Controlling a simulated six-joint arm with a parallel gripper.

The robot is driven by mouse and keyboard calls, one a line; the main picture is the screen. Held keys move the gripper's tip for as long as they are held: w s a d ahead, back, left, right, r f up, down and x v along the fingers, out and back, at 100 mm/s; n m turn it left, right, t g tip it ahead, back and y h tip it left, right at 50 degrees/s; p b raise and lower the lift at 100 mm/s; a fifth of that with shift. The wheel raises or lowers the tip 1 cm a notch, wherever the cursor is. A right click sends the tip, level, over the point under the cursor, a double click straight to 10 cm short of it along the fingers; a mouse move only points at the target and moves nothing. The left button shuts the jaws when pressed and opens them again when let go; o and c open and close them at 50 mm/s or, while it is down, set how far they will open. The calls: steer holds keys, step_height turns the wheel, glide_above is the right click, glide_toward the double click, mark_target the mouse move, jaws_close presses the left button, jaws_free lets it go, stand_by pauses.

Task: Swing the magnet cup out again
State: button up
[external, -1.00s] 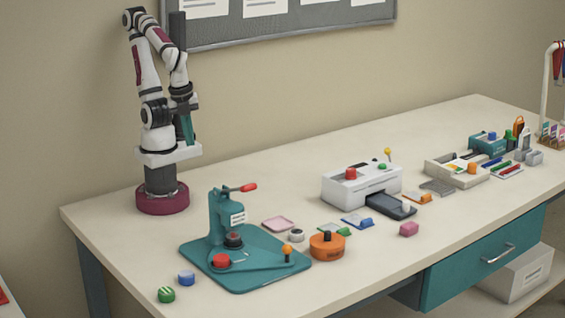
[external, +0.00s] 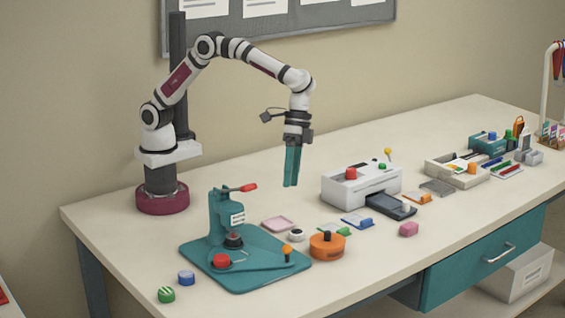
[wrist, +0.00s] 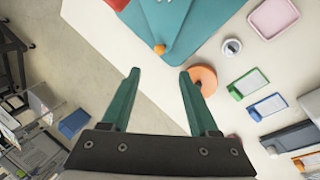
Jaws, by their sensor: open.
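The teal press (external: 226,215) has a red-tipped lever and stands on a teal base plate (external: 240,284). A red round cup (external: 221,260) sits at the front left of its swing plate, and a dark round piece (external: 233,241) is under the press head. An orange knob (external: 287,249) stands at the plate's right end; it also shows in the wrist view (wrist: 160,49). I cannot tell for sure which round piece is the magnet cup.
An orange round block (external: 327,247) with a dark knob stands right of the base plate. A white ring-like piece (external: 296,235) and a pink tray (external: 278,223) lie behind it. A white laminator (external: 345,190) stands farther right. Blue and green round pieces (external: 186,278) lie front left.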

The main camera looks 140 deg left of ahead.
steer(key=x, duration=1.1)
steer(key=w+x, duration=0.1)
steer(key=x, duration=0.4)
steer(key=shift+a+f, duration=0.15)
steer(key=shift+a, duration=0.1)
steer(key=shift+c, duration=0.2)
jaws_close()
